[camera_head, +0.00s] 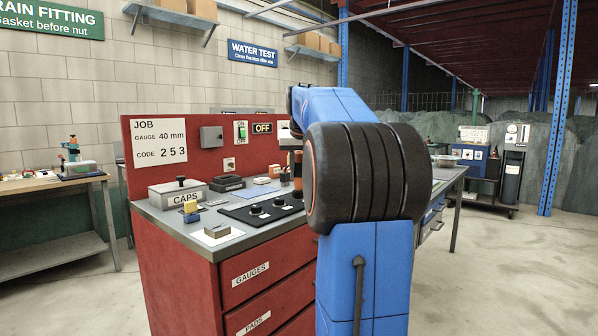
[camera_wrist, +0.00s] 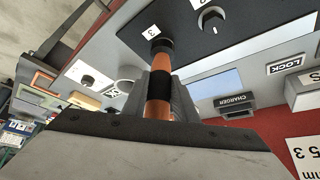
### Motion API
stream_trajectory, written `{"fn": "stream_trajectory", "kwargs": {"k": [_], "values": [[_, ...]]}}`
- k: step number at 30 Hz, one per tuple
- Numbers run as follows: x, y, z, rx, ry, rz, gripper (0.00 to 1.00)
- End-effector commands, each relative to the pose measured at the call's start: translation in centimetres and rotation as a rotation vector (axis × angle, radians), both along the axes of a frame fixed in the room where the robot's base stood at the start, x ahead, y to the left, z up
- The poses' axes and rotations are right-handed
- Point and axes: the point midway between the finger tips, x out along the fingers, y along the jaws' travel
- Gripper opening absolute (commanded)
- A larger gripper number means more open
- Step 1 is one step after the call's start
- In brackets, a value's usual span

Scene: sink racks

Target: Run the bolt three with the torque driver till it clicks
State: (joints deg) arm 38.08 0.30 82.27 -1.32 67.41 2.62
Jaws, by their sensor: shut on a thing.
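My gripper (camera_wrist: 160,84) is shut on the torque driver (camera_wrist: 158,106), an orange handle with a black band, seen in the wrist view. The driver's dark lower end (camera_wrist: 161,46) is over the black plate (camera_wrist: 185,30), right at the spot marked 3. It covers bolt three, so I cannot tell whether it is seated on it. In the head view the black plate (camera_head: 240,214) lies on the bench top with dark bolt heads (camera_head: 257,209), and my blue arm hides part of the bench.
The red bench (camera_head: 180,262) carries a CAPS box (camera_head: 174,197), a charger (camera_head: 228,184) and a small block on a pad (camera_head: 217,231). Its red back panel holds a job sign (camera_head: 158,141), a green switch (camera_head: 241,131) and an OFF display (camera_head: 262,128).

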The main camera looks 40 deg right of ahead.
Motion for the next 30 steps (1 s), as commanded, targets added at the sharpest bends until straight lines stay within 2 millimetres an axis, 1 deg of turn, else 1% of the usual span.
{"fn": "stream_trajectory", "kwargs": {"k": [2,30], "values": [[0.0,0.0,0.0,0.004,0.005,0.0,0.0],[0.0,0.0,4.0,0.0,0.0,0.0,0.0]]}}
